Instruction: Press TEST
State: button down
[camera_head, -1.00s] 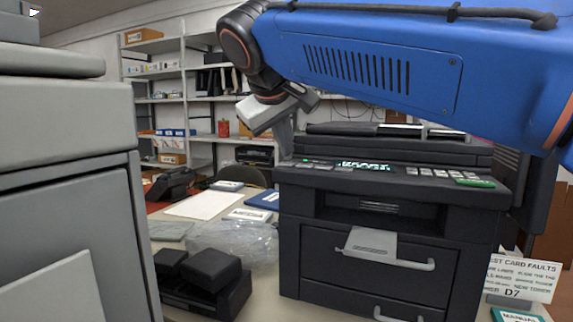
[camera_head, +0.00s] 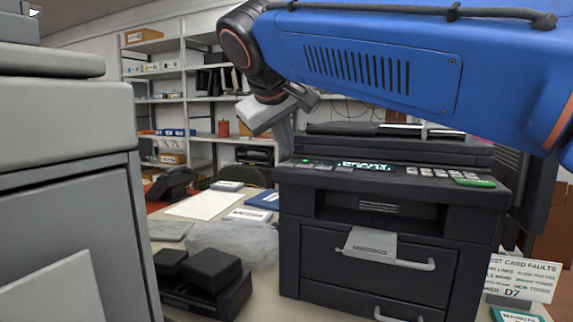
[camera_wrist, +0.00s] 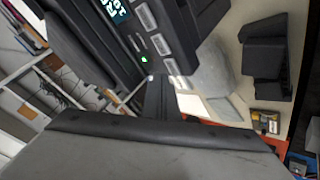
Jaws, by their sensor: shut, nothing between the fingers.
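The black printer (camera_head: 378,225) stands on the table with its control panel along the top front edge. The panel has a lit display (camera_head: 364,166), a few grey buttons (camera_head: 325,167) to its left, several pale keys (camera_head: 441,173) and a green key (camera_head: 473,183) to its right. I cannot read which one is TEST. My gripper (camera_head: 287,150) points down at the panel's left end, its tips partly hidden. In the wrist view my gripper (camera_wrist: 160,92) is shut and empty, close to the panel's end, near a green light (camera_wrist: 143,58) and grey buttons (camera_wrist: 153,37). Contact cannot be told.
A grey cabinet (camera_head: 65,190) fills the left. A black device (camera_head: 207,278) and a clear plastic bag (camera_head: 240,243) lie left of the printer. A fault card sign (camera_head: 520,279) stands at the right. Shelves (camera_head: 165,100) line the back wall.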

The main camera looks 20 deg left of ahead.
jog(key=shift+f, duration=0.8)
dwell(1.1)
jog(key=shift+r, duration=0.8)
jog(key=shift+r, duration=0.1)
jog(key=shift+r, duration=2.4)
jog(key=shift+s, duration=0.15)
